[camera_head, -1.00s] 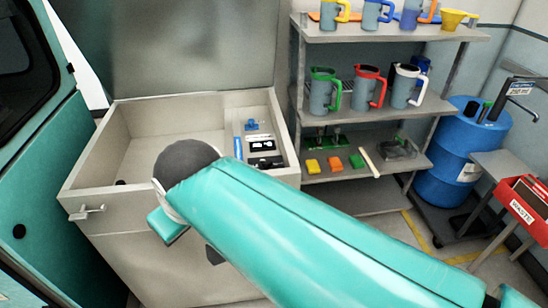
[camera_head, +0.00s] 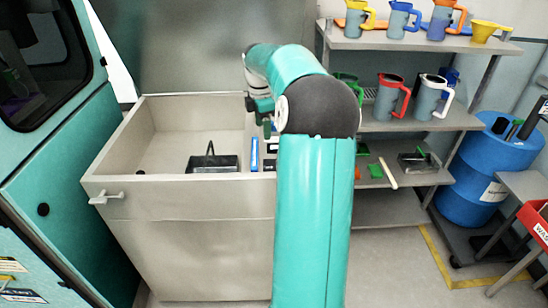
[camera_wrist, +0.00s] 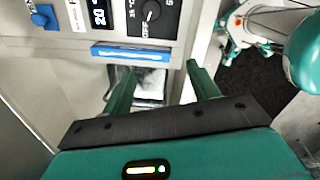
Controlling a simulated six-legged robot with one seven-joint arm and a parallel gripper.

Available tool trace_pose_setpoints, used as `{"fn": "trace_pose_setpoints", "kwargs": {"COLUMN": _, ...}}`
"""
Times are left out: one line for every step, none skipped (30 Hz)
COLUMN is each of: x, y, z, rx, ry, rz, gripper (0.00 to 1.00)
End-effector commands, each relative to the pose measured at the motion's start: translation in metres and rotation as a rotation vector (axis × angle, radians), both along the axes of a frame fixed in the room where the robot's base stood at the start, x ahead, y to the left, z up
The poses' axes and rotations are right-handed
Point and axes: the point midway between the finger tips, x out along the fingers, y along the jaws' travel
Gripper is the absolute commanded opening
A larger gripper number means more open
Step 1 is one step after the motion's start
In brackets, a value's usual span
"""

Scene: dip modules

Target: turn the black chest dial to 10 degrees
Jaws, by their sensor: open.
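My gripper (camera_wrist: 160,72) is open and empty. Its two green fingers point toward the panel, apart from the dial and short of it. In the head view my gripper (camera_head: 264,116) hangs over the right part of the open chest (camera_head: 180,206). My arm hides most of the panel there.
On the panel are a small display (camera_wrist: 98,12), a blue knob (camera_wrist: 43,14) and a blue strip (camera_wrist: 145,53). A black tray (camera_head: 212,163) with an upright handle sits inside the chest. A shelf (camera_head: 420,124) with jugs and a blue drum (camera_head: 483,165) stand to the right.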

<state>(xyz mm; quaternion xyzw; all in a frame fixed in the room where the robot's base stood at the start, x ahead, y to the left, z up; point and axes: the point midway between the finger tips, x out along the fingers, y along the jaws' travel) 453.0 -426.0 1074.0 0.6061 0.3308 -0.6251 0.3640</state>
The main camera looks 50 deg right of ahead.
Motion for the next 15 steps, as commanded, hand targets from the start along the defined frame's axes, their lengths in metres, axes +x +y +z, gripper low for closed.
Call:
{"fn": "trace_pose_setpoints", "kwargs": {"x": -0.009, "y": -0.023, "z": -0.01, "rx": 0.021, "ry": 0.002, "rz": 0.017, "gripper": 0.59}}
{"fn": "trace_pose_setpoints", "kwargs": {"x": -0.013, "y": -0.034, "z": -0.014, "rx": 0.03, "ry": 0.002, "rz": 0.03, "gripper": 0.59}}
{"fn": "trace_pose_setpoints", "kwargs": {"x": -0.017, "y": -0.044, "z": -0.019, "rx": 0.039, "ry": 0.003, "rz": 0.046, "gripper": 0.59}}
{"fn": "trace_pose_setpoints", "kwargs": {"x": -0.02, "y": -0.05, "z": -0.021, "rx": 0.044, "ry": 0.002, "rz": 0.056, "gripper": 0.59}}
{"fn": "trace_pose_setpoints", "kwargs": {"x": -0.022, "y": -0.055, "z": -0.023, "rx": 0.049, "ry": 0.002, "rz": 0.064, "gripper": 0.59}}
{"fn": "trace_pose_setpoints", "kwargs": {"x": -0.025, "y": -0.059, "z": -0.025, "rx": 0.054, "ry": 0.002, "rz": 0.072, "gripper": 0.59}}
{"fn": "trace_pose_setpoints", "kwargs": {"x": -0.026, "y": -0.062, "z": -0.027, "rx": 0.055, "ry": 0.002, "rz": 0.076, "gripper": 0.59}}
{"fn": "trace_pose_setpoints", "kwargs": {"x": -0.026, "y": -0.063, "z": -0.028, "rx": 0.056, "ry": 0.002, "rz": 0.079, "gripper": 0.59}}
{"fn": "trace_pose_setpoints", "kwargs": {"x": -0.027, "y": -0.063, "z": -0.031, "rx": 0.057, "ry": 0.002, "rz": 0.082, "gripper": 0.59}}
{"fn": "trace_pose_setpoints", "kwargs": {"x": -0.027, "y": -0.063, "z": -0.034, "rx": 0.057, "ry": 0.003, "rz": 0.083, "gripper": 0.59}}
{"fn": "trace_pose_setpoints", "kwargs": {"x": -0.027, "y": -0.063, "z": -0.037, "rx": 0.056, "ry": 0.003, "rz": 0.083, "gripper": 0.59}}
{"fn": "trace_pose_setpoints", "kwargs": {"x": -0.027, "y": -0.062, "z": -0.042, "rx": 0.057, "ry": 0.004, "rz": 0.083, "gripper": 0.59}}
{"fn": "trace_pose_setpoints", "kwargs": {"x": -0.027, "y": -0.062, "z": -0.047, "rx": 0.057, "ry": 0.005, "rz": 0.083, "gripper": 0.59}}
{"fn": "trace_pose_setpoints", "kwargs": {"x": -0.027, "y": -0.062, "z": -0.052, "rx": 0.057, "ry": 0.005, "rz": 0.084, "gripper": 0.59}}
{"fn": "trace_pose_setpoints", "kwargs": {"x": -0.026, "y": -0.061, "z": -0.06, "rx": 0.058, "ry": 0.004, "rz": 0.084, "gripper": 0.59}}
